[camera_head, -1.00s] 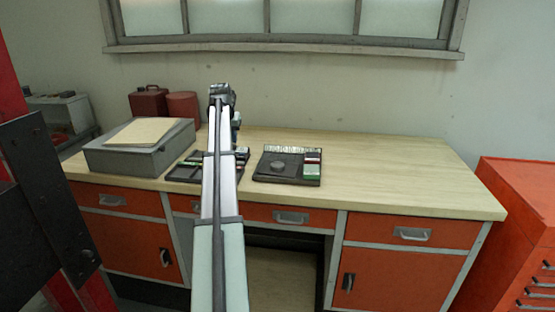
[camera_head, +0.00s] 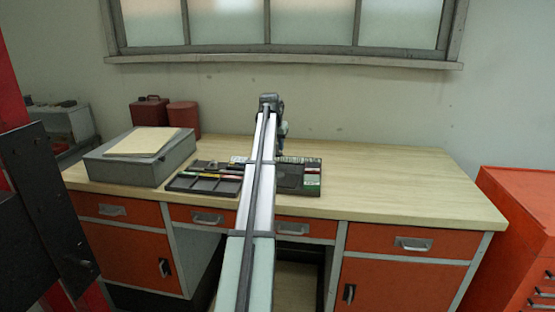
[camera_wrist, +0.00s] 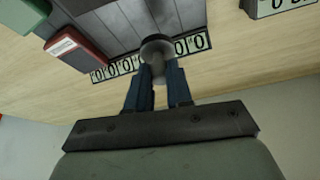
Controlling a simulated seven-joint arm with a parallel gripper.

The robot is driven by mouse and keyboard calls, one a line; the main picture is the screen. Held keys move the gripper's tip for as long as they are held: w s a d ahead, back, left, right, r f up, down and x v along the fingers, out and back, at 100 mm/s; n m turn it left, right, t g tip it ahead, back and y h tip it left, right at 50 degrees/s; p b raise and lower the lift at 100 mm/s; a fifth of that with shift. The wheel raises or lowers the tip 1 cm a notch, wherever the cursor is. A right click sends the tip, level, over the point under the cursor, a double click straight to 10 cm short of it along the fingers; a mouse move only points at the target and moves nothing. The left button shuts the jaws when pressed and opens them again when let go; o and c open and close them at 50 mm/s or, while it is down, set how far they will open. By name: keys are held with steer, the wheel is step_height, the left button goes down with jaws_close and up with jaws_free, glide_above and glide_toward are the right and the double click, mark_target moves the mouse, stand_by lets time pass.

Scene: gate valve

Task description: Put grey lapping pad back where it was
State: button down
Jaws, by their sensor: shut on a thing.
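My gripper (camera_wrist: 159,70) is shut on the grey lapping pad (camera_wrist: 157,43), a small round grey piece between the fingertips in the wrist view. The pad overlaps the row of white number tags along the edge of the right-hand black tray (camera_wrist: 105,30); I cannot tell whether it touches the tray. In the head view the gripper (camera_head: 282,150) is over the back of this tray (camera_head: 297,189), and my arm hides the tray's left part. The pad cannot be made out there.
A second black tray (camera_head: 205,186) with compartments lies to the left. Red (camera_wrist: 75,48) and green (camera_wrist: 22,12) boxes sit in the right-hand tray. A grey case (camera_head: 140,168) with papers stands at the bench's left. The bench top (camera_head: 410,185) is clear on the right.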

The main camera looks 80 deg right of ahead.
mark_target(277, 154)
steer(key=shift+f, duration=2.8)
steer(key=shift+f, duration=0.1)
steer(key=c, duration=1)
jaws_free()
steer(key=v, duration=1.2)
